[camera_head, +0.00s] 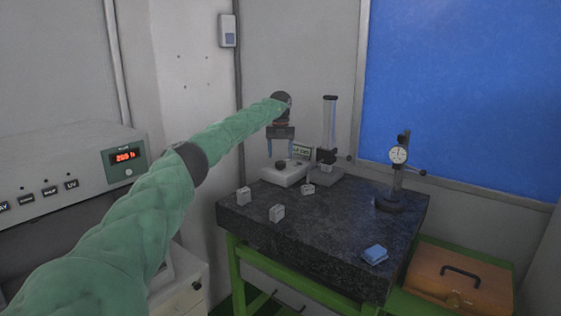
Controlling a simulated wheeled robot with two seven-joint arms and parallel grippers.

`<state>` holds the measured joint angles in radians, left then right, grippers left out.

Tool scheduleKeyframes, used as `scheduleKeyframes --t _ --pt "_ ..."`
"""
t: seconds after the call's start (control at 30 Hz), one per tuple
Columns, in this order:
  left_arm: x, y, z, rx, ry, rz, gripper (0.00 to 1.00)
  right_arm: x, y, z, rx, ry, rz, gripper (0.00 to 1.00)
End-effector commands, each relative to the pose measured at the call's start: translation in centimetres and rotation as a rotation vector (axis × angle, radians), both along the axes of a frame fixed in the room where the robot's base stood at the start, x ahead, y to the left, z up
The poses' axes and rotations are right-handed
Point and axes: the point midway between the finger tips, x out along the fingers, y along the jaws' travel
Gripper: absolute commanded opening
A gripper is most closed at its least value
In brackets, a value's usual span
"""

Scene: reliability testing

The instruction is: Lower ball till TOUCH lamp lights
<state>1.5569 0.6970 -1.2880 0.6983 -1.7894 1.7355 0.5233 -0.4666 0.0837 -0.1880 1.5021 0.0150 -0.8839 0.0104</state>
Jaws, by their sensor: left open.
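My left arm reaches in from the left in a green sleeve. My left gripper (281,153) points down, its two fingers apart, with nothing seen between them. It is above or in front of a white device (284,176) with a dark round knob (280,165) at the back left of a dark granite table (330,227). Whether the fingers touch the device cannot be told. A small green label or display (302,150) shows just right of the gripper. No ball or lit TOUCH lamp can be made out. My right gripper is out of view.
A column stand (329,130) stands right of the white device. A dial gauge on a stand (398,155) is at the table's right. An orange case (460,280) sits lower right.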

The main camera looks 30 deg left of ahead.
Motion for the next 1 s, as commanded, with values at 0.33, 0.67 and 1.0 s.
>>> scheduleKeyframes --t 0.33,0.67,1.0 --pt "0.1 -0.1 3.9 0.001 -0.001 -0.001 0.62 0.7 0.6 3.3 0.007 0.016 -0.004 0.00" --pt "0.1 0.0 4.4 0.000 0.000 -0.001 0.62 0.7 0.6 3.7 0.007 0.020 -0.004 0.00" --pt "0.0 0.0 4.4 0.000 0.000 -0.001 0.62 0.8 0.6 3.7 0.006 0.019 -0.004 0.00"
